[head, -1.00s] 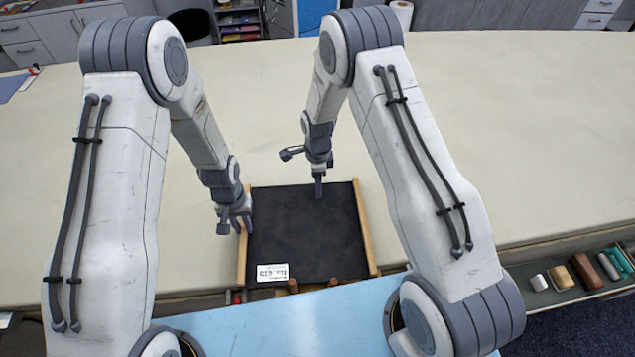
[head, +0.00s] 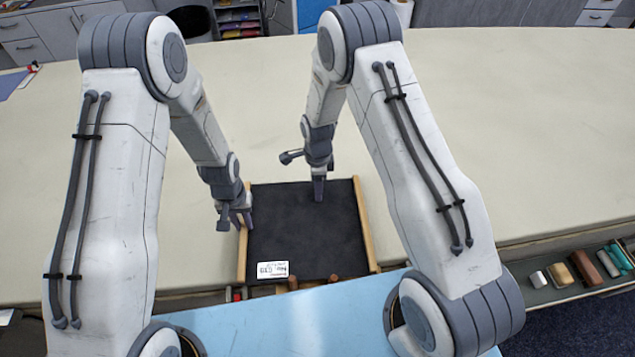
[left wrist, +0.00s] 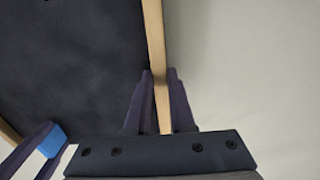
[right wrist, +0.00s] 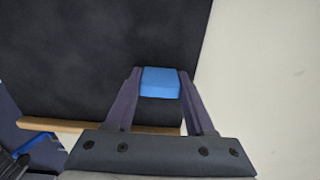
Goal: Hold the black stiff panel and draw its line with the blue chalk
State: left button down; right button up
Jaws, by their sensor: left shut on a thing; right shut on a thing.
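The black stiff panel (head: 305,235) lies in front of me on the table, with pale wooden strips along its left and right sides and a white label (head: 273,269) near its lower left corner. My left gripper (head: 243,222) is shut on its left wooden strip; the left wrist view shows this strip (left wrist: 154,45) between the fingers. My right gripper (head: 319,194) is over the panel's far part, shut on the blue chalk (right wrist: 160,83). The chalk also shows in the left wrist view (left wrist: 52,142). I cannot tell whether it touches the panel. I see no clear chalk line.
The cream table (head: 480,130) is clear beyond and right of the panel. A light blue surface (head: 270,325) lies nearest me. A tray (head: 545,295) at the right edge holds a white block (head: 538,279), a tan block (head: 559,275), a brown block (head: 583,268) and other pieces.

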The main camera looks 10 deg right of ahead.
aim_at(321, 220)
jog(key=shift+s, duration=0.3)
jog(key=shift+s, duration=0.1)
jog(key=shift+s+a, duration=0.15)
jog(key=shift+s, duration=0.75)
jog(key=shift+s, duration=0.1)
jog(key=shift+s+a+f, duration=0.1)
jog(key=shift+s+a, duration=0.05)
jog(key=shift+s, duration=1.85)
jog(key=shift+s+a, duration=0.1)
jog(key=shift+s+a, duration=0.1)
jog(key=shift+s, duration=0.7)
jog(key=shift+s, duration=0.1)
